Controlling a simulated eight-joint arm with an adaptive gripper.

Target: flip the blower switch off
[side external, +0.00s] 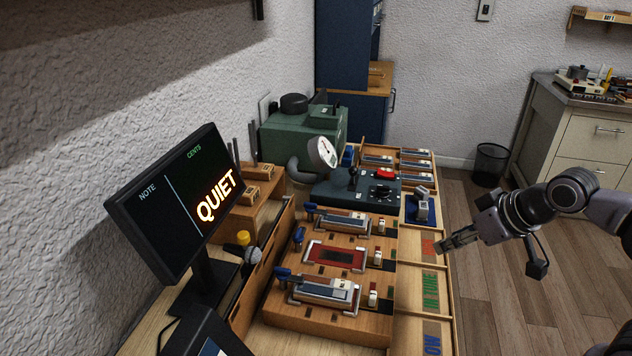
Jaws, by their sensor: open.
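A dark blue-grey control box (335,193) stands at the middle of the bench, with a small upright black lever (353,175), a dark round dial (381,191) and a red part (385,173) near its back right. I cannot tell for certain which of these is the blower switch, nor its position. A green machine (300,133) stands behind the box, joined to a grey hose and a round white gauge (323,152). My gripper (441,245) is open and empty, over the bench's right edge, to the right of and nearer than the control box, touching nothing visible.
A monitor (180,200) reading "QUIET" stands at the left. Labelled trays (430,290) line the right edge.

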